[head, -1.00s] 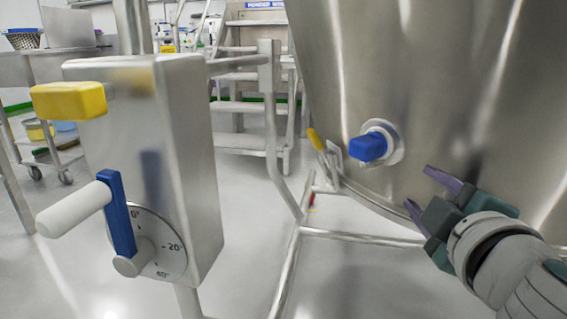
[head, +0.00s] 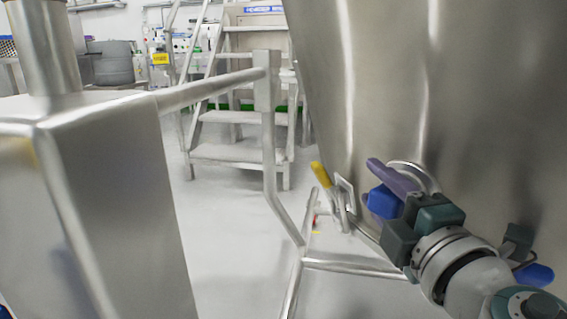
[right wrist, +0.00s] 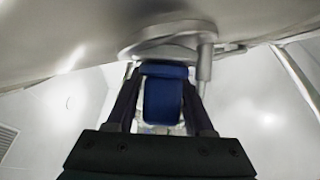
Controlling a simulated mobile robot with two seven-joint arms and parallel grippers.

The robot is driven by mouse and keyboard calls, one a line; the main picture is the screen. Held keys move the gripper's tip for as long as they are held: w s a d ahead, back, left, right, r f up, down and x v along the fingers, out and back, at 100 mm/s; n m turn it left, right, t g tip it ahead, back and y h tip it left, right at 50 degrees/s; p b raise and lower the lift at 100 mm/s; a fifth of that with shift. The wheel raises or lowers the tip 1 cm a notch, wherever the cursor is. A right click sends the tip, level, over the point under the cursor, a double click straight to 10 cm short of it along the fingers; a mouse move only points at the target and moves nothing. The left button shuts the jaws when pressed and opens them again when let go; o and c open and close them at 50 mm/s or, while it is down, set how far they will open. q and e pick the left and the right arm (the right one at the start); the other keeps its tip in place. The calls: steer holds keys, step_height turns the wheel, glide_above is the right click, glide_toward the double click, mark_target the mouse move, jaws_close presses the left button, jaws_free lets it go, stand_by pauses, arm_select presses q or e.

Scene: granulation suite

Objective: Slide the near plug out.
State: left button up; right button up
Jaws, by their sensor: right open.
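A blue plug (head: 384,203) sticks out from a round pale fitting (head: 420,174) low on the steel vessel. My right gripper (head: 385,190) reaches it from the lower right, with its purple fingers on either side of the plug. In the right wrist view the blue plug (right wrist: 163,98) stands between the two dark fingers, with narrow gaps beside it. The gripper is open around the plug and does not clamp it. The fingers partly hide the plug and its fitting in the head view. My left gripper is out of view.
The steel vessel (head: 375,90) fills the right side. A yellow handle (head: 320,174) sits left of the plug. A steel box (head: 115,205) stands close at left, with a rail (head: 210,90) behind. Another blue piece (head: 535,275) shows at lower right, partly hidden.

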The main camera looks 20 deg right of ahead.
steer(key=shift+w, duration=0.25)
steer(key=shift+s+f, duration=0.1)
steer(key=shift+s, duration=0.05)
jaws_close()
steer(key=shift+s+f, duration=0.1)
stand_by(1.2)
